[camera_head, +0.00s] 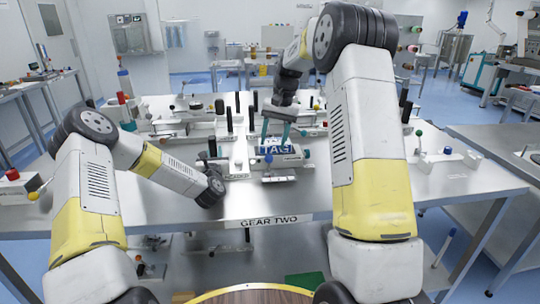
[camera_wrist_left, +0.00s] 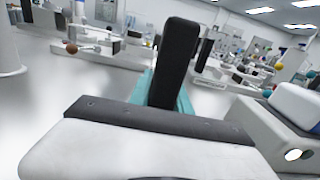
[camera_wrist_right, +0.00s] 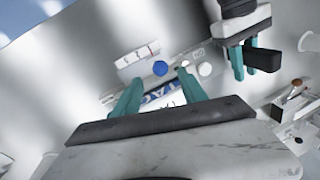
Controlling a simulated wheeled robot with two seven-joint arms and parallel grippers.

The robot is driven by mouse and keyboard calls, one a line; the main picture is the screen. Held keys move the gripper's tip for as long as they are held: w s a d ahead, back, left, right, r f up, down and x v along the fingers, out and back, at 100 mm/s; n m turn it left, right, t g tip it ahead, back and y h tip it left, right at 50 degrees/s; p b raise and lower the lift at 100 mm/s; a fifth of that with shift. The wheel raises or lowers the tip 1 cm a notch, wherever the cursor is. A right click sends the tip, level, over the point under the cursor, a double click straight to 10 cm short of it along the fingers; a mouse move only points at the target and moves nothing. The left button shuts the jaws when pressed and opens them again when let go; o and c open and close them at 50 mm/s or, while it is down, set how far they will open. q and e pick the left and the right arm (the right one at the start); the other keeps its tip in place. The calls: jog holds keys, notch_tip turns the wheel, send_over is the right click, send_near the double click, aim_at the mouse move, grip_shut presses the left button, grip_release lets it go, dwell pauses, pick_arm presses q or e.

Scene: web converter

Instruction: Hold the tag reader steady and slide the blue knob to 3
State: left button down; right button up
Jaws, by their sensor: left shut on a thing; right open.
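The tag reader (camera_head: 292,159) is a low white block with a blue TAG label, on the metal table in the head view. The blue knob (camera_head: 268,158) is a small ball at its front; it also shows in the right wrist view (camera_wrist_right: 160,68). My right gripper (camera_head: 276,137) is open, its teal fingers pointing down just above the label. My left gripper (camera_wrist_left: 167,92) is shut on a black upright handle (camera_wrist_left: 180,45), left of the TAG label. Whether this handle belongs to the tag reader I cannot tell. My left wrist partly hides the handle's base.
A GEAR TWO label (camera_head: 268,221) is on the table's front edge. Several white fixtures with black handles stand behind the tag reader. A white fixture with a green ball (camera_head: 419,133) stands at right. The table front between the arms is clear.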

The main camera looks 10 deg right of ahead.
aim_at(269, 163)
jog(key=f, duration=0.3)
jog(key=a+f, duration=0.1)
jog(key=f, duration=0.2)
jog(key=shift+w+a, duration=0.1)
jog(key=shift+c, duration=0.4)
grip_shut()
dwell(0.9)
